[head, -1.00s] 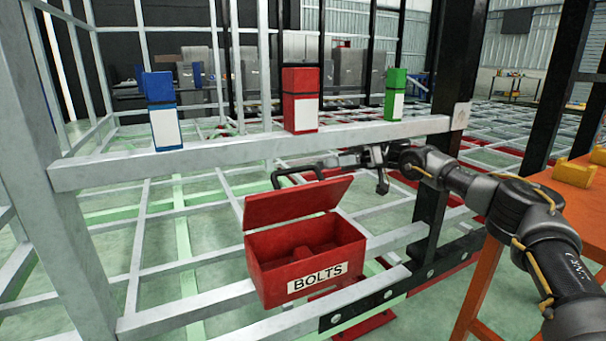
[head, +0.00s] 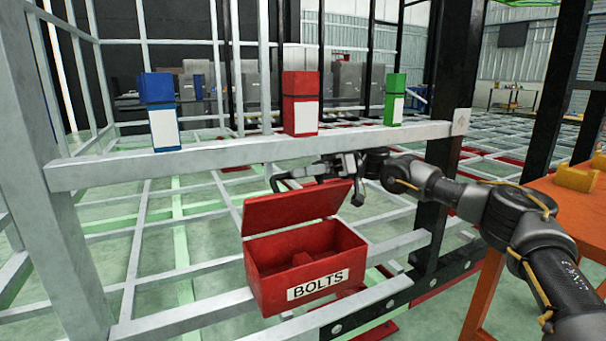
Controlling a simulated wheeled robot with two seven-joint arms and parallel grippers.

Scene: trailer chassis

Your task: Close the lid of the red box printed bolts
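The red box printed BOLTS (head: 262,275) sits low on the grey frame, its label facing me. Its lid (head: 295,208) stands open, tilted up at the back, and the inside shows with a small red part in it. My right gripper (head: 316,184) is at the lid's upper edge, reaching in from the right. Its fingers are spread apart, one towards the left and one hanging at the right, and nothing is held. Part of it lies behind the lid, so I cannot tell whether it touches. My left gripper is out of view.
A grey rail (head: 240,152) crosses above the box and carries a blue box (head: 158,90), a red box (head: 300,95) and a green box (head: 396,85). A black post (head: 447,130) stands at the right, near an orange table (head: 540,205).

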